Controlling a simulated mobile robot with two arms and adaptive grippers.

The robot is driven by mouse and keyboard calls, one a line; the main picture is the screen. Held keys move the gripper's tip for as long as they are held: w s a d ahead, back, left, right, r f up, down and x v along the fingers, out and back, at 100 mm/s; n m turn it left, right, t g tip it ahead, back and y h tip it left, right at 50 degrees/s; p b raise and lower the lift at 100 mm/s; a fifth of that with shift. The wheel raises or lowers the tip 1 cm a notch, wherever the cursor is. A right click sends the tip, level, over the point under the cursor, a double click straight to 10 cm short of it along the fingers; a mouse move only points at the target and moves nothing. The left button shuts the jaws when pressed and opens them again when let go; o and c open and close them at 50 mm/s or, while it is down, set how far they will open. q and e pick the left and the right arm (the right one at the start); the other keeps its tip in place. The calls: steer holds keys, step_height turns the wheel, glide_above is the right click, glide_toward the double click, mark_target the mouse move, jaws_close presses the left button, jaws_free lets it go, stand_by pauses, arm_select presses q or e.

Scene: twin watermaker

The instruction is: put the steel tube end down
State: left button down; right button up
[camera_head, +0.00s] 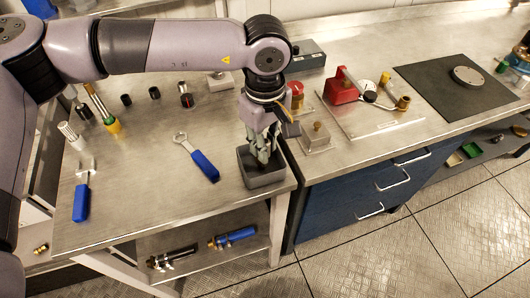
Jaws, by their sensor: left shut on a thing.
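My left gripper (263,156) points down with its fingertips at the open top of a small dark grey bin (265,180). The bin stands at the front right corner of the steel table (150,205). The gripper is shut on the steel tube end, which is small and mostly hidden between the fingers and the bin's rim. I cannot tell whether it touches the bin's floor. My right gripper is not in view.
A blue-handled wrench (198,158) lies left of the bin, and another blue-handled tool (82,195) lies at the far left. A clear-topped block with a brass knob (316,138) stands close right of the gripper. The table's front middle is clear.

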mark_target(265, 166)
arm_select(q)
step_height(265, 166, down, 4)
steer(key=shift+f+p, duration=0.25)
steer(key=shift+p, duration=0.3)
steer(key=shift+f, duration=0.15)
steer(key=shift+f+b, duration=0.2)
steer(key=shift+b, duration=0.2)
steer(key=c, duration=1.5)
jaws_free()
steer(key=shift+r, duration=0.1)
